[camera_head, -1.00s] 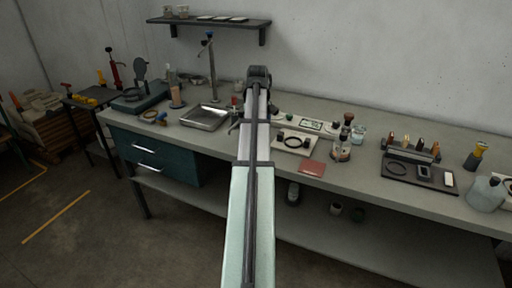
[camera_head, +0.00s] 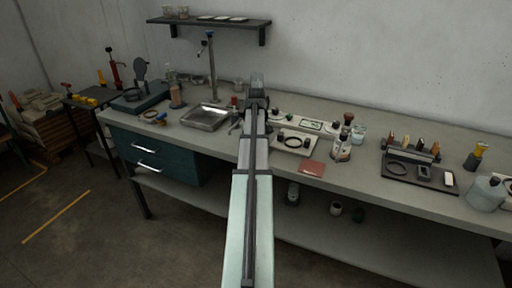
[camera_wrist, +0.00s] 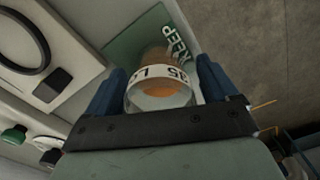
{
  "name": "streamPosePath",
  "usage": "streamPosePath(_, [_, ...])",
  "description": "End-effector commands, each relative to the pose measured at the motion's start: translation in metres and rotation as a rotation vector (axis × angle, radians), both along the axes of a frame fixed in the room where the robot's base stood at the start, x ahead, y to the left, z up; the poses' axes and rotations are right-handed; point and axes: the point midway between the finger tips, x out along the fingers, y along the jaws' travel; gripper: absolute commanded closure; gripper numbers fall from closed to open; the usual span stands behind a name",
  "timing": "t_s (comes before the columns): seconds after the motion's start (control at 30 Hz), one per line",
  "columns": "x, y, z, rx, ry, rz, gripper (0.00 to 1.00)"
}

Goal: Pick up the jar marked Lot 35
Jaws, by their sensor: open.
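In the wrist view a clear glass jar (camera_wrist: 162,88) with orange-brown contents shows between my fingers. Its white label is turned around in the picture; I make out "LO" and what looks like "35", the rest being cut off by the curve. My gripper (camera_wrist: 160,85) is open, with one blue finger on each side of the jar; I cannot tell whether either touches it. In the head view my gripper (camera_head: 257,80) is over the bench, left of the white panel, and the jar is not clearly visible there.
A green sheet (camera_wrist: 125,45) with "KEEP" lettering lies by the jar. The white panel with a black ring (camera_head: 293,142) is close on the right. A metal tray (camera_head: 205,118) stands left, a tall stand (camera_head: 212,70) behind it.

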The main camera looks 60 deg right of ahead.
Motion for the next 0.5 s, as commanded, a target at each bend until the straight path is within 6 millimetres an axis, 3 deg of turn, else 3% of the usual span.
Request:
streamPosePath(0.17, [0.0, -0.0001, 0.0001, 0.0, 0.0, 0.0, 0.13])
streamPosePath(0.5, [0.0001, -0.0001, 0.0004, 0.0, 0.0, 0.0, 0.46])
